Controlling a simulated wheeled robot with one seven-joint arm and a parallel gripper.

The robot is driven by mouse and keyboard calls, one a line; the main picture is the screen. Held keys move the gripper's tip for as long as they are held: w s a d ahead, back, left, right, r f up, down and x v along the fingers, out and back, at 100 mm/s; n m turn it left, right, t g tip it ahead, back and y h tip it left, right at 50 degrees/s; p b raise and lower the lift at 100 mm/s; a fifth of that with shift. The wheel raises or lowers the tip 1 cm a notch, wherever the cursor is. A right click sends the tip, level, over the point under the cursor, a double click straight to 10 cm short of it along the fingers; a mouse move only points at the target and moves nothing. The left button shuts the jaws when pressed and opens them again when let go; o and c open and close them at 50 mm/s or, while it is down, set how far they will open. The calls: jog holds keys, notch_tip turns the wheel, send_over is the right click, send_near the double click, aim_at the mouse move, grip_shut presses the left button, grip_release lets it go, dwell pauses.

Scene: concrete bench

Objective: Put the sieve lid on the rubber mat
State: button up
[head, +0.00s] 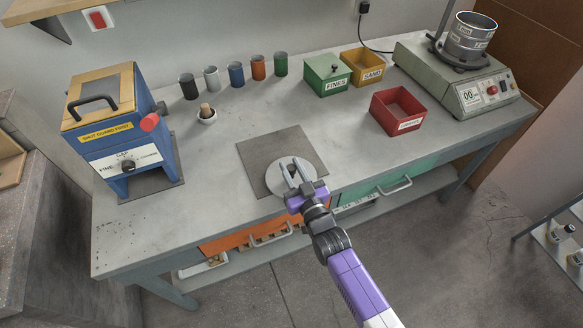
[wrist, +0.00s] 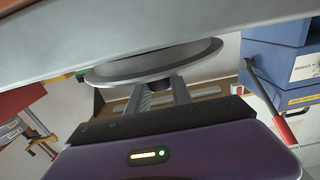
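The sieve lid (head: 273,180) is a round, light grey disc at the front middle of the bench. It overlaps the front part of the dark grey square rubber mat (head: 262,150) in the head view. My gripper (head: 293,171) reaches in from the front right, with its fingers over the middle of the lid. In the wrist view the lid (wrist: 125,76) shows nearly edge-on, and the gripper fingers (wrist: 158,92) close on its small dark knob. I cannot tell whether the lid touches the mat or hangs just above it.
A blue splitter (head: 125,150) stands at the left. Several small cups (head: 236,75) line the back. Green (head: 326,76), yellow (head: 362,66) and red (head: 397,110) boxes and a sieve shaker (head: 465,85) stand to the right. The bench beside the mat is clear.

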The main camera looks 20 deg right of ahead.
jog(key=o, duration=0.4)
jog(key=shift+r, duration=0.25)
jog(key=shift+s+f, duration=0.15)
jog(key=shift+s, duration=0.2)
jog(key=s, duration=1.1)
jog(key=shift+s+b, duration=0.15)
jog(key=shift+b, duration=0.3)
